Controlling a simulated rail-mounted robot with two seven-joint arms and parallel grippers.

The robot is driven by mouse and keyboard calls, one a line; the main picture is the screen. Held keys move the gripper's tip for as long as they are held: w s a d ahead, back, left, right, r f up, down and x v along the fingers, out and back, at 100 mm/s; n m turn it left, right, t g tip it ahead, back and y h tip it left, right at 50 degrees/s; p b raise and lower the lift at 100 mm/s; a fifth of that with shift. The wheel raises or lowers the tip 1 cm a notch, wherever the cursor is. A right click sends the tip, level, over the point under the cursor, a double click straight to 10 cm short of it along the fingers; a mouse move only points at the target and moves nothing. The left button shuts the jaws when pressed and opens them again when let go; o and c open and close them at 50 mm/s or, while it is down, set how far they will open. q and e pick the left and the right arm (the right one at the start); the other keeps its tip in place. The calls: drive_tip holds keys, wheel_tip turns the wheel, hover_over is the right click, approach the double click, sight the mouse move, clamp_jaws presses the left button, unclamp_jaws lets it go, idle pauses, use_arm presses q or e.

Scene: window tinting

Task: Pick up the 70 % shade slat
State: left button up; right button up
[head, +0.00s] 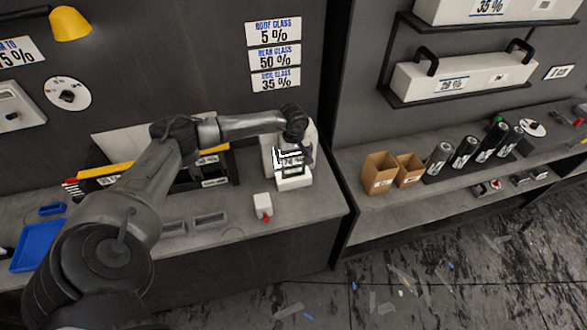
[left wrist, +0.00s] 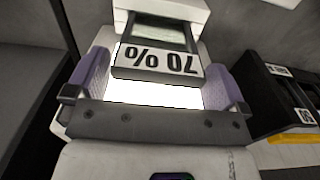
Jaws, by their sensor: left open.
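The 70 % shade slat (left wrist: 158,62) is a dark piece with a white label, upside down in the left wrist view. It sits at a white device (left wrist: 165,10) with a greenish slot, above a bright white panel (left wrist: 155,93). The device (head: 294,183) stands near the right end of the left bench in the head view. My left gripper (head: 289,156) is over it there. In the left wrist view its two purple-grey fingers (left wrist: 157,80) are open, one on each side of the slat, with gaps visible. My right gripper is not in view.
Left of the device stands a small white item with a red tip (head: 263,206). A dark rack with labelled pieces (head: 214,182) is behind my left arm. A blue tray (head: 38,246) lies at far left. Cardboard boxes (head: 380,172) stand on the right shelf.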

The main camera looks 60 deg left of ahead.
use_arm(q)
drive_tip(key=shift+f, duration=0.25)
drive_tip(key=shift+c, duration=0.2)
drive_tip(key=c, duration=0.8)
drive_tip(key=shift+r, duration=0.2)
